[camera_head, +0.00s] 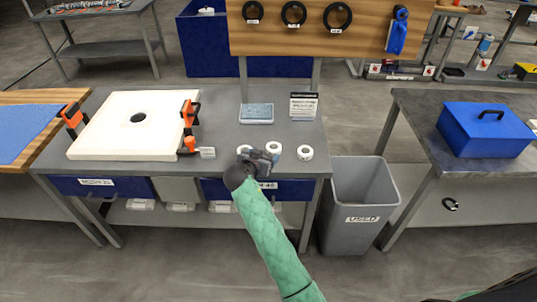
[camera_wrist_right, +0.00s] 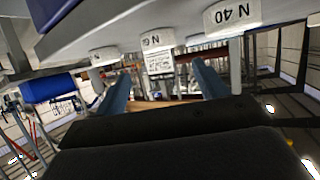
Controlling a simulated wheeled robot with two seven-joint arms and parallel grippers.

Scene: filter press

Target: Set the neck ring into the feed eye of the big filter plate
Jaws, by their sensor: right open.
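The big filter plate (camera_head: 95,135) is a thick white slab lying flat on the grey bench, with the round dark feed eye (camera_head: 138,117) near its middle. Three white neck rings stand in a row near the bench's front edge: left (camera_head: 242,149), middle (camera_head: 274,147) and right (camera_head: 305,152). My left gripper is not in view.
Orange clamps (camera_head: 190,112) stand at the plate's side edges. A blue-grey pad (camera_head: 257,113) and a sign (camera_head: 303,105) are behind the rings. A grey bin (camera_head: 361,190) marked "USED" stands right of the bench. Black rings (camera_head: 294,13) hang on a wooden board.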

